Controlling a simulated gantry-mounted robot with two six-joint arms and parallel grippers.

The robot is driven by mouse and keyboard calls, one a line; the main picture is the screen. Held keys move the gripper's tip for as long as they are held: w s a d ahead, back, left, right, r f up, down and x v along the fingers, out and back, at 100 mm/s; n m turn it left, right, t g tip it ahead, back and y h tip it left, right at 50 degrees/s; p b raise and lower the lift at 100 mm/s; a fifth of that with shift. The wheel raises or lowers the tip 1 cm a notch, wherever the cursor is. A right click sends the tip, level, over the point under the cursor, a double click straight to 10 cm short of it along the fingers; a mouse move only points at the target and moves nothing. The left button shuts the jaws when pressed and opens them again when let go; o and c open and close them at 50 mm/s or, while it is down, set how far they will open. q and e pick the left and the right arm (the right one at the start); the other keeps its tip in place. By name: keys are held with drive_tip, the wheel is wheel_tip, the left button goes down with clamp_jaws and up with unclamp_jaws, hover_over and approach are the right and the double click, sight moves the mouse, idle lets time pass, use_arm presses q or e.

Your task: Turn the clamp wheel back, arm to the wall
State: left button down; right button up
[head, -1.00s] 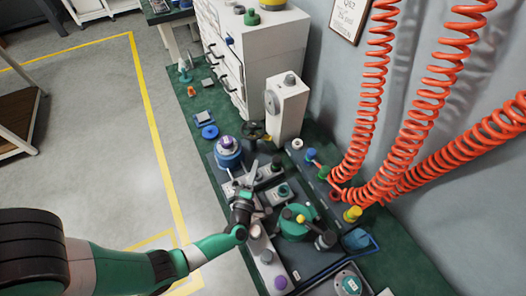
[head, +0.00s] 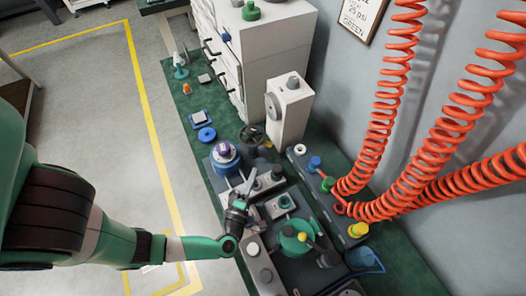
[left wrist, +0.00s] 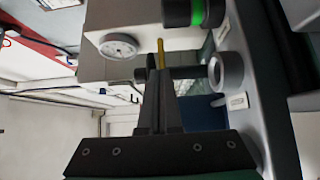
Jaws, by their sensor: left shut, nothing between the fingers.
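A dark spoked handwheel (head: 251,137), which looks like the clamp wheel, stands behind the blue, purple-topped cylinder (head: 224,158) in the head view. My left gripper (head: 249,182) is over the bench fixture, on the near side of the wheel and apart from it. In the left wrist view its fingers (left wrist: 160,84) are together and empty, with the tips close to a thin brass-coloured rod (left wrist: 160,52) and a dark horizontal bar. I cannot tell whether they touch. The wheel cannot be made out for sure in the wrist view. My right gripper is not in view.
A white column (head: 289,112) with a grey disc stands behind the wheel. Red coiled hoses (head: 384,110) hang along the wall. A white drawer cabinet (head: 262,62) stands at the back.

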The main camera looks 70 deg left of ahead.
sight(265, 145)
use_arm(q)
drive_tip(key=b+x, duration=0.2)
drive_tip(key=x, duration=0.6)
drive_tip(key=shift+w+a+b, duration=0.2)
drive_tip(key=shift+a+b, duration=0.1)
drive_tip(key=shift+w+a, duration=0.35)
drive_tip(key=shift+a, duration=0.05)
drive_tip(key=shift+w+a, duration=0.1)
drive_tip(key=shift+w, duration=0.05)
